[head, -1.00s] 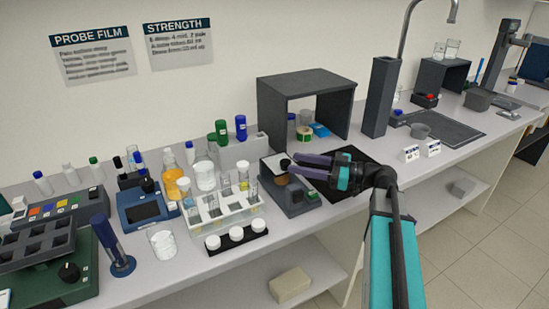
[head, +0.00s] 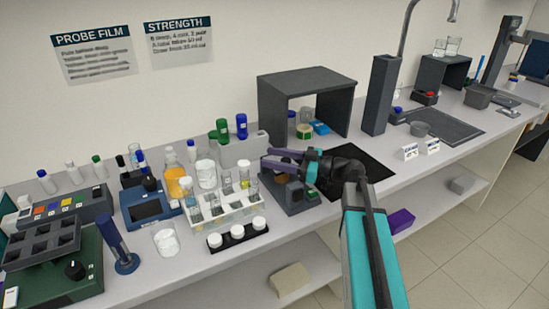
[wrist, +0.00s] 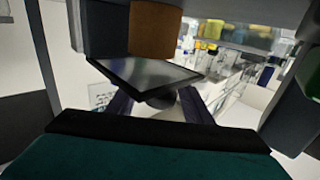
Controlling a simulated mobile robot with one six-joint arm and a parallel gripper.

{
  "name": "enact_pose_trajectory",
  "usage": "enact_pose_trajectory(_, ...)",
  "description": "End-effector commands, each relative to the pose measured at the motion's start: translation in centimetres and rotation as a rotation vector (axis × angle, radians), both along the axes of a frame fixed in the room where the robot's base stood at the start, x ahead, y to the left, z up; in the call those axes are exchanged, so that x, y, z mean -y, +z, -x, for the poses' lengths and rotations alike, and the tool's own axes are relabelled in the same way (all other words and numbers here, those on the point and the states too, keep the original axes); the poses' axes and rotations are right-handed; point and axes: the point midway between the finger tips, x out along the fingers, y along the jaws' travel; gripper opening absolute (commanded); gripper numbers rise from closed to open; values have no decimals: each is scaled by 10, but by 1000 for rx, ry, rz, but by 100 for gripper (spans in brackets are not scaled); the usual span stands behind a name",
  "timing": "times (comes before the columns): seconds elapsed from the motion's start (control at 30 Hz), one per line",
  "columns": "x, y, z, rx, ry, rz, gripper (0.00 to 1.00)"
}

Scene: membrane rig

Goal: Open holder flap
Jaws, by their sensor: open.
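The holder is a dark grey bench device (head: 297,200), right of the tube rack, and my gripper is over it. In the wrist view, a thin dark panel that looks like its flap (wrist: 145,72) lies tilted just beyond the fingers, with a dark round knob (wrist: 162,100) under its near edge. My gripper (head: 267,157) is open, its two purple fingers reaching left over the device. In the wrist view the fingers (wrist: 158,106) stand on either side of the knob; I cannot tell whether they touch it. The head view hides the flap behind my gripper.
A white tube rack (head: 222,212) and a black strip of white-capped jars (head: 238,238) stand close left. A grey open-fronted box (head: 306,88) stands behind. A black mat (head: 362,168) lies right of the device, partly under my arm. Free bench lies around the small signs.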

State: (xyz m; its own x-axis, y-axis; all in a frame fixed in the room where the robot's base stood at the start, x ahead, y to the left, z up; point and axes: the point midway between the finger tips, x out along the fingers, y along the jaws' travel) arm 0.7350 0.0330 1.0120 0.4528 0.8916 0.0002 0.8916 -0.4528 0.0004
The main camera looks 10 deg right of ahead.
Motion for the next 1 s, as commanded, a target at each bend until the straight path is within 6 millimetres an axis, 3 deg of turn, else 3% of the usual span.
enact_pose_trajectory(0.1, 0, 0, 0, 0, 0, 0, 46)
enact_pose_trajectory(0.3, 2, 0, 0, 0, -2, 0, 12)
enact_pose_trajectory(0.4, 2, 0, 0, 0, -2, 0, 0)
enact_pose_trajectory(1.0, -9, 4, -1, -101, 13, 35, 0)
